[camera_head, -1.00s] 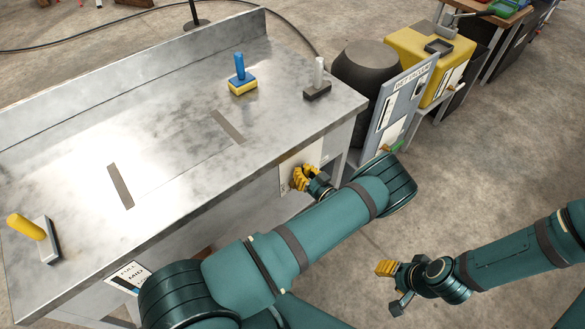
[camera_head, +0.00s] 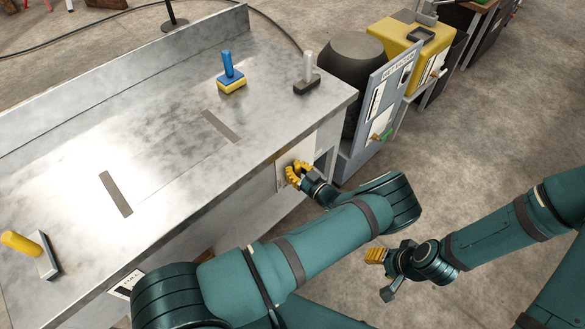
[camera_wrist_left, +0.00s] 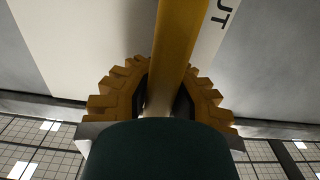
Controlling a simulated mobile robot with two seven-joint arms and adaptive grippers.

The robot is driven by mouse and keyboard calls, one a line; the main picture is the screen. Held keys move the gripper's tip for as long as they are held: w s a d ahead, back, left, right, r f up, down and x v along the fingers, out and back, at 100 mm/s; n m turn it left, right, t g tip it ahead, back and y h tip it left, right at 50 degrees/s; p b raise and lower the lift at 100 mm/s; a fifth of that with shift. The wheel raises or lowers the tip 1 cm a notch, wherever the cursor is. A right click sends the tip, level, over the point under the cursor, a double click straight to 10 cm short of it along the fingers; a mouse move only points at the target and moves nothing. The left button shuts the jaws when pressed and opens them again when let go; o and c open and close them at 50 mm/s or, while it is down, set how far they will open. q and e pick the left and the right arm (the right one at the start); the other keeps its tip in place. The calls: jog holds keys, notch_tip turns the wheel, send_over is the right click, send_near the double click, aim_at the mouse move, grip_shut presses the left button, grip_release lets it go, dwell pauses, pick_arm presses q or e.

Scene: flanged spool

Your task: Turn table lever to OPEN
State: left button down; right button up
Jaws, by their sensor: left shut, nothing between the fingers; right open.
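My left gripper (camera_head: 297,174), with yellow fingers, is at a pale panel (camera_head: 281,175) on the front side of the metal table (camera_head: 165,130). In the left wrist view a yellow bar (camera_wrist_left: 182,35), which looks like the lever, runs down from the top edge toward the fingers (camera_wrist_left: 160,95). The left gripper is shut, with nothing held in it. Whether it touches the bar, and where the bar points, I cannot tell. Letters "UT" show beside the bar; the rest of the label is cut off. My right gripper (camera_head: 375,256) is open and empty over the floor.
A grey sign board (camera_head: 393,95), a black drum (camera_head: 350,75) and a yellow cabinet (camera_head: 420,55) stand right of the table. Floor near my right gripper is free.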

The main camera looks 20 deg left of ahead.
pick_arm(q)
jog(key=shift+s+d+f, duration=0.1)
jog(key=shift+d+f, duration=0.05)
jog(key=shift+d, duration=0.05)
jog(key=c, duration=0.8)
grip_release()
jog(key=shift+d, duration=0.1)
jog(key=v, duration=0.7)
jog(key=shift+s+d, duration=0.1)
jog(key=shift+d, duration=0.05)
